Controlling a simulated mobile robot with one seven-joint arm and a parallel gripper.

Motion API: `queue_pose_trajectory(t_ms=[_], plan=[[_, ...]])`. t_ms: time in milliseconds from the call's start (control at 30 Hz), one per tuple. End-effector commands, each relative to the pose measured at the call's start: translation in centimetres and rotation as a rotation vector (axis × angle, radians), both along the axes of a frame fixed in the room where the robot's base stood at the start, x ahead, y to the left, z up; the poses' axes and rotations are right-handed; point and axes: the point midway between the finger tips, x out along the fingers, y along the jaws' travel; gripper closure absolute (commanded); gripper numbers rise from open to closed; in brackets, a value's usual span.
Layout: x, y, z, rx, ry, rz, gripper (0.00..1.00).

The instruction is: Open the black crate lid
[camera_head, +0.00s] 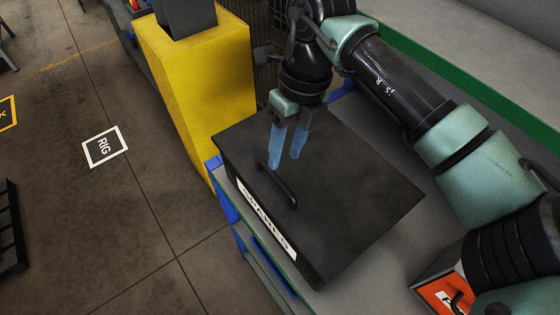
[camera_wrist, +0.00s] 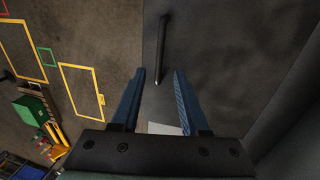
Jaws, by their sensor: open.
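The black crate (camera_head: 300,268) stands on a grey bench, with its flat lid (camera_head: 345,195) down. A dark bar handle (camera_head: 279,186) lies along the lid near its front-left edge. A white label with dark lettering (camera_head: 262,218) is on the crate's front side. My gripper (camera_head: 285,162) is open and empty above the lid, its blue fingers pointing down just behind the handle. In the wrist view, the handle (camera_wrist: 162,48) shows beyond the fingertips, roughly between their lines, and the lid (camera_wrist: 225,50) fills the right side. No contact between fingers and handle is visible.
A yellow block-shaped stand (camera_head: 200,80) rises close to the crate's left end. An orange and white box (camera_head: 450,290) lies at the lower right of the bench.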

Motion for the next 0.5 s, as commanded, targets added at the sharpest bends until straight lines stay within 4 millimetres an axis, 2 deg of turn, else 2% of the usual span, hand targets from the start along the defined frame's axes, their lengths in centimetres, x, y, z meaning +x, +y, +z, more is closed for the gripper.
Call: queue_pose_trajectory(t_ms=[233,500], plan=[[-0.5,0.8,-3.9,0.003,0.001,0.001,0.55],[-0.6,1.0,-5.4,0.001,-0.002,0.002,0.55]])
